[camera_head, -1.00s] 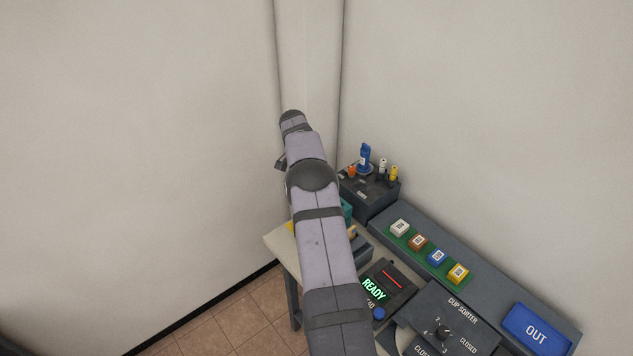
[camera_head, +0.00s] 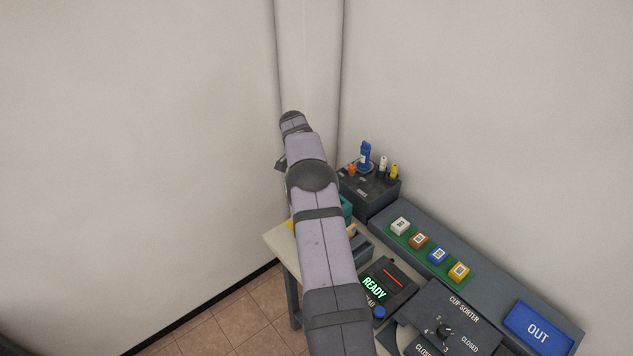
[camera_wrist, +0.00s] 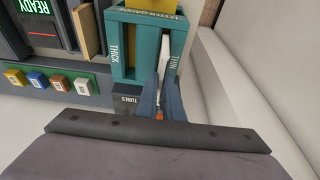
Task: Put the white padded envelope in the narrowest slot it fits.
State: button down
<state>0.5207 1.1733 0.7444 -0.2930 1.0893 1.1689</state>
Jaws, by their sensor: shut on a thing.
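In the wrist view, the teal letter gauge (camera_wrist: 121,16) has slots marked THICK on the left and THIN on the right. A white flat thing, seemingly the padded envelope (camera_wrist: 178,45), stands edge-on at the THIN side. My gripper (camera_wrist: 164,85) is over that side, its two fingers close together and shut on the white thing. The fingers hide its near end, and I cannot tell how deep it sits in the slot. In the head view my arm covers most of the gauge (camera_head: 346,210) and hides the gripper.
The reader (camera_head: 386,285) shows READY. Beside it is a tan flat piece (camera_wrist: 87,28). Several coloured blocks sit on a green strip (camera_head: 424,258). A dark box (camera_head: 372,196) marked TUBES holds small bottles. A cup sorter (camera_head: 447,318) and blue OUT tray (camera_head: 537,334) lie right. Walls stand close.

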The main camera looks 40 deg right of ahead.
jog(key=shift+f+b, duration=0.7)
jog(key=shift+f, duration=0.25)
jog(key=c, duration=1.6)
grip_release()
jog(key=shift+r, duration=0.2)
jog(key=shift+r+p, duration=1.65)
jog(key=shift+r, duration=1.25)
